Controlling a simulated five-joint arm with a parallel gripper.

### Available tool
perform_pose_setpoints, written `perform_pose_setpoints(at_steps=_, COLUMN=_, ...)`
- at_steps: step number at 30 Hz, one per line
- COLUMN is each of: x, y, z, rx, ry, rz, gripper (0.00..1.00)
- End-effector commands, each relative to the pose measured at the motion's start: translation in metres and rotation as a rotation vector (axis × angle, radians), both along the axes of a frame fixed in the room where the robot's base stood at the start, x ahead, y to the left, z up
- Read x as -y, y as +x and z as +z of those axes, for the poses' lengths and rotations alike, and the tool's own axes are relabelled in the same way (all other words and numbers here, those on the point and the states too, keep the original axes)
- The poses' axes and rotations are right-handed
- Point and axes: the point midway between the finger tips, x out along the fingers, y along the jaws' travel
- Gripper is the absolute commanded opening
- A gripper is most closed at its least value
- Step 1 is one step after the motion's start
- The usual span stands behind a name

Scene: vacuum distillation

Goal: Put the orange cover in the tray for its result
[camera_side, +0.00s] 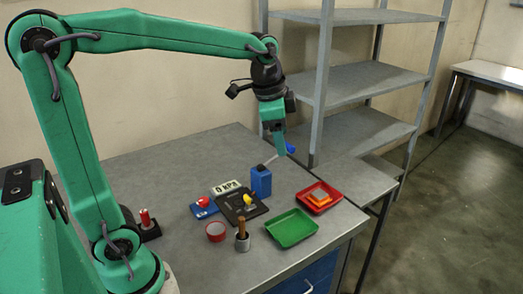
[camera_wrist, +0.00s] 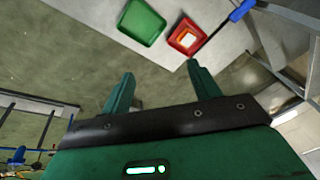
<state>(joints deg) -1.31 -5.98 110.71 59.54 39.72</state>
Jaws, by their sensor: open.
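An orange block-like piece with a grey top, which looks like the orange cover (camera_side: 318,196), lies inside the red tray (camera_side: 333,203) at the right of the table. The red tray also shows at the top of the wrist view (camera_wrist: 174,41), with an orange and pale piece (camera_wrist: 187,39) in it. An empty green tray (camera_side: 291,228) stands beside it, nearer the table's front edge, and shows in the wrist view (camera_wrist: 141,20). My gripper (camera_side: 279,150) is above the table, behind the trays. Its fingers (camera_wrist: 160,77) are apart with nothing between them.
A blue container (camera_side: 261,182) stands below my gripper, with a thin blue-ended rod (camera_side: 290,148) leaning from it close to my fingers. A sign reading 0 KPA (camera_side: 226,187), a black panel (camera_side: 240,207), a red dish (camera_side: 215,231) and a grey cup (camera_side: 242,243) stand left of the trays.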

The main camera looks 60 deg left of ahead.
Motion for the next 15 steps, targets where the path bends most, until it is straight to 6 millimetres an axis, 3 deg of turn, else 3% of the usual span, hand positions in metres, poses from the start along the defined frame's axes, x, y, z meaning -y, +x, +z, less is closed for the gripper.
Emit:
perform_pose_setpoints(at_steps=6, x=0.003, y=-0.05, z=0.005, rx=0.066, ry=-0.056, rz=0.175, gripper=0.61)
perform_pose_setpoints(at_steps=15, x=0.007, y=-0.112, z=-0.006, rx=0.145, ry=-0.152, rz=0.409, gripper=0.61)
